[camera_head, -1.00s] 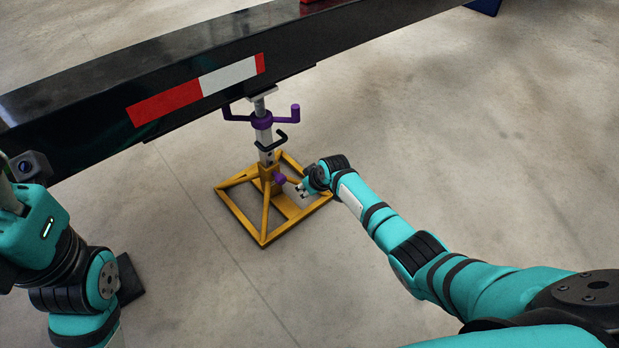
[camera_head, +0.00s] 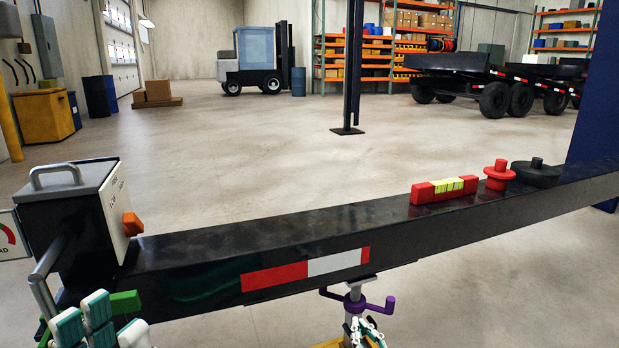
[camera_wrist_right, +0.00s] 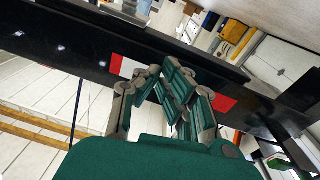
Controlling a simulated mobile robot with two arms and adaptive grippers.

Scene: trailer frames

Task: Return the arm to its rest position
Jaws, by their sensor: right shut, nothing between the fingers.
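My right gripper (camera_head: 365,333) shows at the bottom edge of the head view, in front of the jack stand's shaft (camera_head: 353,297) and below its purple handle (camera_head: 389,305). In the right wrist view its fingers (camera_wrist_right: 172,88) are shut and empty, in front of the black beam (camera_wrist_right: 75,45). Whether they touch anything I cannot tell. My left gripper (camera_head: 97,320) is at the lower left, beside a green handle (camera_head: 125,302) below the grey control box (camera_head: 75,205). Its fingers are partly cut off, and their opening is unclear. Both arms are mostly out of frame.
The black beam (camera_head: 220,245) crosses the head view, with a red level (camera_head: 443,190), a red knob (camera_head: 499,175) and a black round part (camera_head: 535,173) on top. A blue post (camera_head: 600,115) stands at right. Open floor (camera_head: 270,150) lies beyond.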

